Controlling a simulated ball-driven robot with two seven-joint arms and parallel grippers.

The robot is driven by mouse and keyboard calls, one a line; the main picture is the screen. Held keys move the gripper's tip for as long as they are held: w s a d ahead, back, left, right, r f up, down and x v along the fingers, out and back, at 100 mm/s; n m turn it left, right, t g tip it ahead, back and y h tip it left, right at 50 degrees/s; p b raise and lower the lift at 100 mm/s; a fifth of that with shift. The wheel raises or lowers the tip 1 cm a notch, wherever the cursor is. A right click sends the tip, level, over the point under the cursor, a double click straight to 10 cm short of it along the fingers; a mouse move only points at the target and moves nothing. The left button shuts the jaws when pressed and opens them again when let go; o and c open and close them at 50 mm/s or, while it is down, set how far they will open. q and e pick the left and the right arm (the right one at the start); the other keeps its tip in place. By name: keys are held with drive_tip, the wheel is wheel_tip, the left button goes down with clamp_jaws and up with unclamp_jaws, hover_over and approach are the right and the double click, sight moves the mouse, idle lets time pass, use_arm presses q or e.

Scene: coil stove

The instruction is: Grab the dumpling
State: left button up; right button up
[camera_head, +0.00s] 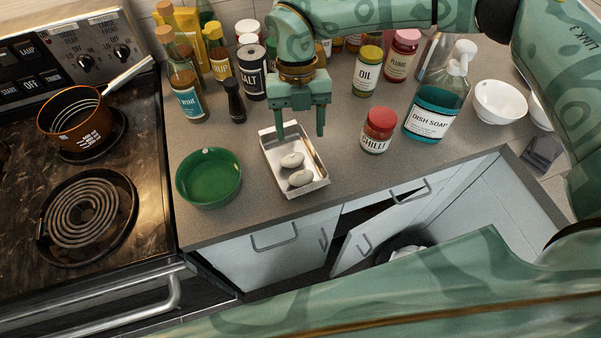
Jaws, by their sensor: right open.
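Two pale dumplings lie in a shallow white tray (271,163) on the counter. One dumpling (291,160) is near the tray's middle, and the other dumpling (300,178) is closer to the front. My right gripper (300,134) points down above the back part of the tray. Its two fingers are apart with nothing between them. It appears above and behind the dumplings, not touching them. My left gripper does not show.
A green bowl (209,178) stands left of the tray, and a chilli jar (378,130) stands right. Several bottles and jars, including an oil jar (367,72) and dish soap (435,103), line the back. A stove with a copper pot (73,117) is at left. A cabinet door (352,245) hangs open below.

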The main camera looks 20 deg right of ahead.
sight(301, 172)
drive_tip(key=x, duration=1.2)
drive_tip(key=shift+s+a, duration=0.1)
drive_tip(key=shift+a, duration=0.1)
drive_tip(key=c, duration=0.6)
